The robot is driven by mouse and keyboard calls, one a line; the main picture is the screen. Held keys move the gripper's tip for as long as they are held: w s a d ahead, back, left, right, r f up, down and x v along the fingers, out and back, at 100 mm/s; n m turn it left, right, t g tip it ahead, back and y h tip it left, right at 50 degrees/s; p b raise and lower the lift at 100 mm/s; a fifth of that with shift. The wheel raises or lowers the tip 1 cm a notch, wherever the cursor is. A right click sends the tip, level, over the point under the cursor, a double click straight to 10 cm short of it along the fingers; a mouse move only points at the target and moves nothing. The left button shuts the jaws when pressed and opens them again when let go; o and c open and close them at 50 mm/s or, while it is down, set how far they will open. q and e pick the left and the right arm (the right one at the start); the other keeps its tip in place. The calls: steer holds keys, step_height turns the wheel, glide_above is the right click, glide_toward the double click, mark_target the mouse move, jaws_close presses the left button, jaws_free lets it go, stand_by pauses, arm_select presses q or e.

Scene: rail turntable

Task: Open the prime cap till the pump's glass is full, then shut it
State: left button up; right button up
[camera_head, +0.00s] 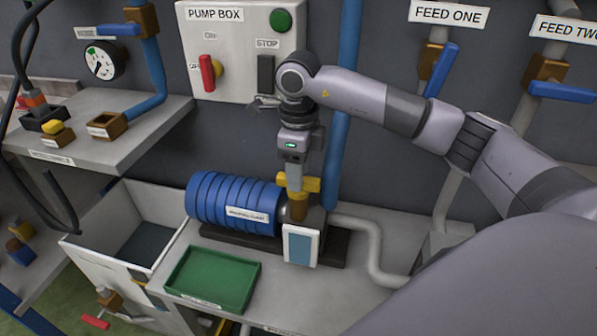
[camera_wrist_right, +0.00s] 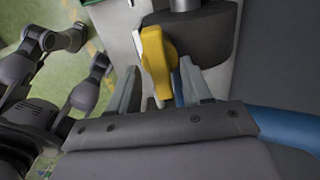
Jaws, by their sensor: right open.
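The prime cap is a yellow cross-handled piece (camera_head: 312,185) on top of the pump's brown neck. It also shows as a yellow bar (camera_wrist_right: 157,60) in the right wrist view. My right gripper (camera_head: 296,182) points down over the cap. In the right wrist view my right gripper (camera_wrist_right: 160,82) is open, with a finger on each side of the yellow bar. The pump's glass (camera_head: 300,246) is a white-framed blue-grey pane on the pump's front; I cannot make out a level in it. My left gripper is not clearly seen.
The blue ribbed motor (camera_head: 232,204) lies left of the pump. A green tray (camera_head: 212,278) sits in front on the bench. The pump box (camera_head: 232,75) has a red lever and a stop switch. A blue pipe (camera_head: 345,120) rises behind my right gripper.

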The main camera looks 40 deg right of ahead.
step_height(320, 180, up, 6)
steer(key=shift+r, duration=0.15)
stand_by(0.6)
